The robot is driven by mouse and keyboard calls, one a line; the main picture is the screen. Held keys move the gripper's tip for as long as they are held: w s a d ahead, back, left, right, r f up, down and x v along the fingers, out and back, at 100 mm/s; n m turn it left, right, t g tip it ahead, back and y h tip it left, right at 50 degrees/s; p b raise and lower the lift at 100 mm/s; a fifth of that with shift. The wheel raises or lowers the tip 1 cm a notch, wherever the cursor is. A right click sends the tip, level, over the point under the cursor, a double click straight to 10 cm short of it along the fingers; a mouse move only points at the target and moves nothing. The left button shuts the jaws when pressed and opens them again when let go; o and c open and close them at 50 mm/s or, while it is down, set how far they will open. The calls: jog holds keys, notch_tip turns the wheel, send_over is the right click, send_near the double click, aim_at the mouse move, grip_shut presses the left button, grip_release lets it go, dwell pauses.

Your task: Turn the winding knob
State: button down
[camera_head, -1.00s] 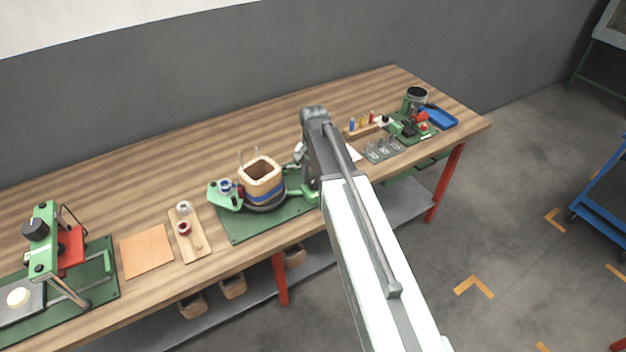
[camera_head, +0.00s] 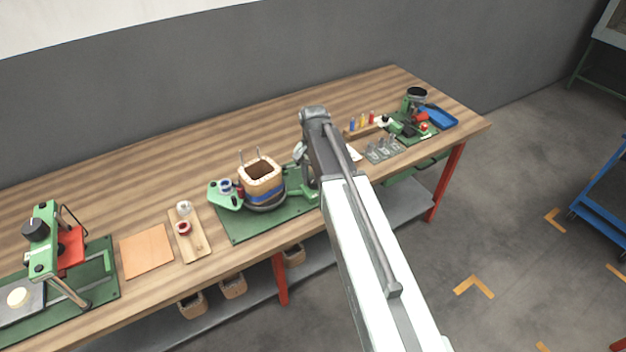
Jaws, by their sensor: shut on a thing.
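The winding machine (camera_head: 226,200) stands on a green mat (camera_head: 240,230) near the middle of the bench. It has a green frame and a round turntable. A square wooden coil former (camera_head: 262,174) with a dark opening, a blue band and two upright pins sits on the turntable. My arm reaches in from the lower right to the machine's right-hand green post. My gripper (camera_head: 300,152) is at that post, small and partly hidden by my arm. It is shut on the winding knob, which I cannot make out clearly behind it.
Left of the machine lie a wooden spool board (camera_head: 190,237), a tan sheet (camera_head: 146,251) and a green press (camera_head: 43,240). Right of my arm are small clear holders (camera_head: 384,149), a coloured-bottle rack (camera_head: 364,129) and a blue tray (camera_head: 441,117). The back of the bench is clear.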

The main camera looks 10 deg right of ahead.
aim_at(313, 180)
dwell(0.4)
jog(key=c, duration=0.9)
grip_release()
notch_tip(313, 180, up, 8)
jog(key=p, duration=0.8)
jog(key=shift+f, duration=0.1)
